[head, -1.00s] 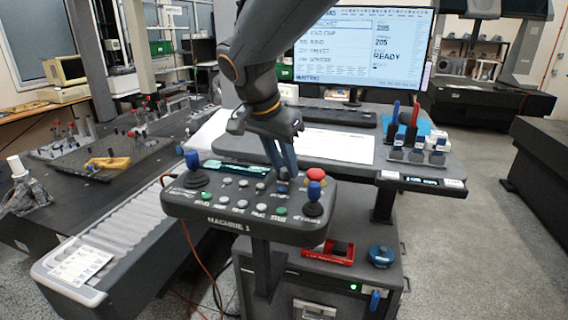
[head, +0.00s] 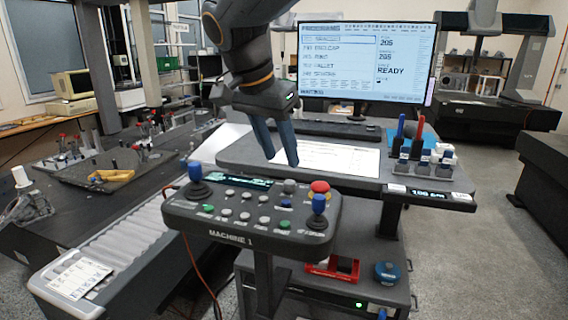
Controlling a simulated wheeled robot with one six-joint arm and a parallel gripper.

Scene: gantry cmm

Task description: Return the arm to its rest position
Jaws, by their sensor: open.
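My gripper (head: 281,164) hangs from my dark arm in the upper middle of the head view. Its two long blue-grey fingers point down and stand a little apart, with nothing between them. In the picture, the fingertips appear above the control panel (head: 232,238), just over its back edge and in front of the white sheet on the desk. I see no contact with the panel. The panel carries two blue-topped joysticks, a red mushroom button (head: 320,187) and several small buttons. The upper part of my arm is cut off by the top edge.
A monitor (head: 366,60) showing READY stands behind the desk (head: 240,173). Pens and small blue-topped items stand at the desk's right. A machine table with fixtures (head: 70,215) fills the left. A cabinet below holds a red tray (head: 332,269) and a blue round item (head: 387,273). Floor shows at right.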

